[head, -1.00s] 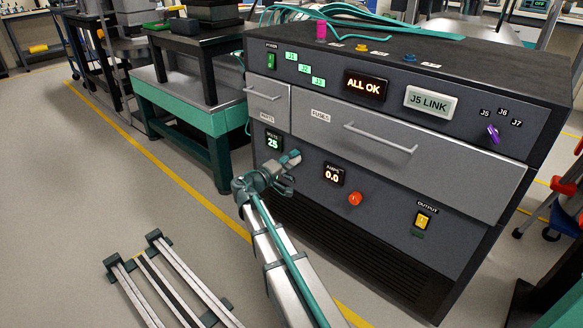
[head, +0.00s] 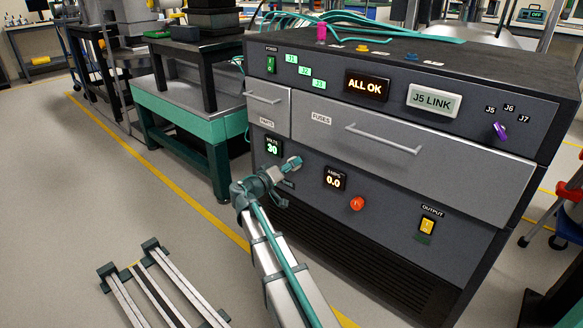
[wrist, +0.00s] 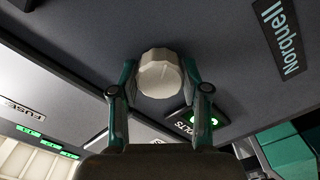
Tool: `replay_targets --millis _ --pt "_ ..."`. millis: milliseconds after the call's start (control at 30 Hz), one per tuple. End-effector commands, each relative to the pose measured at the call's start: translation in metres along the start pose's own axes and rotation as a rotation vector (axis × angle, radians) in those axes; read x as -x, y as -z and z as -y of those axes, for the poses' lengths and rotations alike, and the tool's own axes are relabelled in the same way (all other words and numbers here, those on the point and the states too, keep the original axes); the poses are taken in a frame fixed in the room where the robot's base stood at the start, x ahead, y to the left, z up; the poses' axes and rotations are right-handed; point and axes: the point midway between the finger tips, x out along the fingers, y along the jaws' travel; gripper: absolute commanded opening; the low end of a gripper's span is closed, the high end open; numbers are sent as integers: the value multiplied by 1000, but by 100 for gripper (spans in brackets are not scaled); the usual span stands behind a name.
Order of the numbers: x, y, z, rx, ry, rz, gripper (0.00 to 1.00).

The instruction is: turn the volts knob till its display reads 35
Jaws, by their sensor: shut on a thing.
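The volts display (head: 273,147) on the cabinet front reads 30 in green digits. It also shows partly in the wrist view (wrist: 206,119), behind my gripper's right finger. The volts knob (wrist: 160,75) is a pale, faceted round knob, seen between the two fingers in the wrist view. My gripper (wrist: 160,88) is shut on it, with one finger on each side. In the head view my gripper (head: 290,163) is at the panel just below and right of the display, and hides the knob there.
The amps display (head: 335,179) reads 0.0, with a red knob (head: 357,203) beside it. A yellow output switch (head: 427,226) is further right. Drawers with bar handles (head: 384,139) sit above. A green-framed table (head: 190,119) stands to the left.

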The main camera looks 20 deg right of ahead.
Motion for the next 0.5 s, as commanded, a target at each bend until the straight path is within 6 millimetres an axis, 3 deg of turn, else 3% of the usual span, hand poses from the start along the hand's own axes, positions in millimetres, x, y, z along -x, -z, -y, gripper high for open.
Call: replay_targets --millis 233,267,400,500 --pt "1 0 0 0 1 0 11" --pt "1 0 0 0 1 0 49" --pt "0 0 0 1 1 0 71" --pt "0 0 0 1 0 0 71"
